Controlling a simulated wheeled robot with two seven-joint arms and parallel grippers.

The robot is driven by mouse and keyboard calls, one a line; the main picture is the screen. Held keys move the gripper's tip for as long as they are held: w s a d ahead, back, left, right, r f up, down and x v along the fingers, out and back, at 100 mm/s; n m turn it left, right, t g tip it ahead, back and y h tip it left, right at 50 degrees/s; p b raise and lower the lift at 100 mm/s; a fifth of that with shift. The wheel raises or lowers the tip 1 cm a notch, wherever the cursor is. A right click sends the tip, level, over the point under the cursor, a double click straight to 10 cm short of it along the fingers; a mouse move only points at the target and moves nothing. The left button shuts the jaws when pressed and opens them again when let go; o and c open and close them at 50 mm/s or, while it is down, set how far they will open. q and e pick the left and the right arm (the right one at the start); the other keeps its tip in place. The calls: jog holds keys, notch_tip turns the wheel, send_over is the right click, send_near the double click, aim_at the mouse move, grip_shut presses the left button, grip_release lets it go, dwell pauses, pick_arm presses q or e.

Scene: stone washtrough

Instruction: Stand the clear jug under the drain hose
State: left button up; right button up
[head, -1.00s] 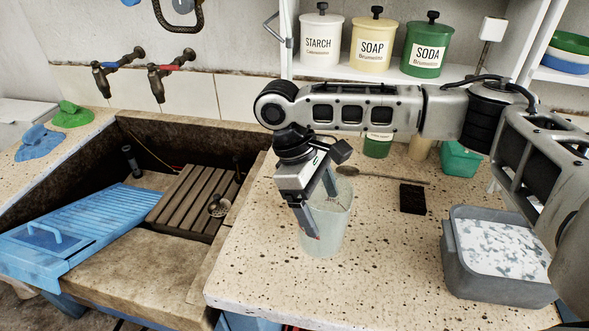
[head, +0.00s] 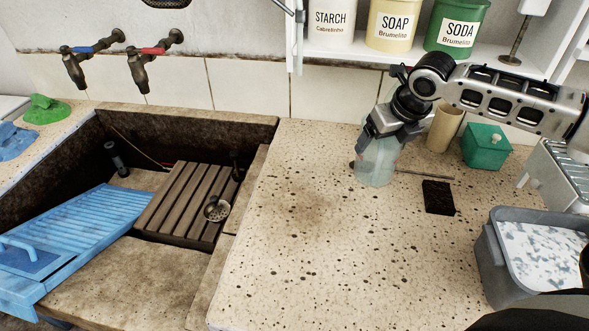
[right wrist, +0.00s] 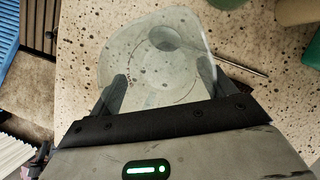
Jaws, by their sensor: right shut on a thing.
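The clear jug (head: 376,167) is upright, or nearly so, at the back of the speckled counter (head: 300,260), by the wall. My right gripper (head: 380,136) is shut on its upper part from above. In the right wrist view, the jug (right wrist: 160,55) lies between the two fingers (right wrist: 160,92), and the speckled counter shows through it. I cannot tell whether its base touches the counter. A dark curved piece (head: 165,3), perhaps the drain hose, is cut off at the top edge. My left gripper is out of view.
A dark block (head: 438,197), a teal box (head: 485,146) and a grey tub (head: 510,270) stand to the right. The sunken trough (head: 150,160) is left. The counter's middle and front are clear.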

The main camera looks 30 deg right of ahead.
pick_arm(q)
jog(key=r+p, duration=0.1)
jog(key=p, duration=0.2)
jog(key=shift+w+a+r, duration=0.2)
pick_arm(e)
jog(key=w+a+f+n, duration=0.1)
jog(key=w+a+f, duration=0.2)
jog(key=w+a, duration=0.8)
jog(key=a, duration=0.2)
jog(key=shift+a+f, duration=0.15)
jog(key=shift+a, duration=0.15)
jog(key=shift+w, duration=0.1)
jog(key=o, duration=0.9)
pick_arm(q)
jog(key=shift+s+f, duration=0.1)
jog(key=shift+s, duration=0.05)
